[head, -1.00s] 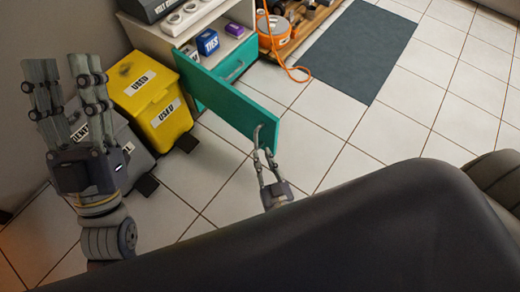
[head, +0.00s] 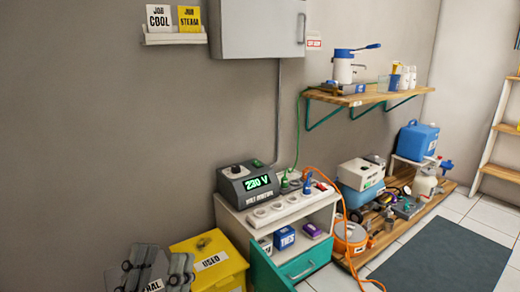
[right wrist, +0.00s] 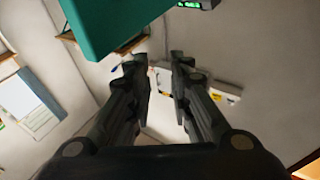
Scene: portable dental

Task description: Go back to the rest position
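My left gripper (head: 157,268) shows at the bottom left of the head view, in front of a grey bin. Its fingers are apart and nothing shows between them. My right gripper is out of the head view. In the right wrist view my right gripper (right wrist: 158,62) has its two fingers apart with an empty gap between them. A teal panel (right wrist: 110,22) lies above the fingers there. I cannot tell whether the fingers touch it.
A yellow bin (head: 210,262) stands left of the white cabinet. The cabinet's teal drawer front (head: 268,272) sticks out at the lower part. A low wooden platform (head: 415,222) with equipment stands right of it. A dark mat (head: 445,262) lies on the tiled floor, bare on top.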

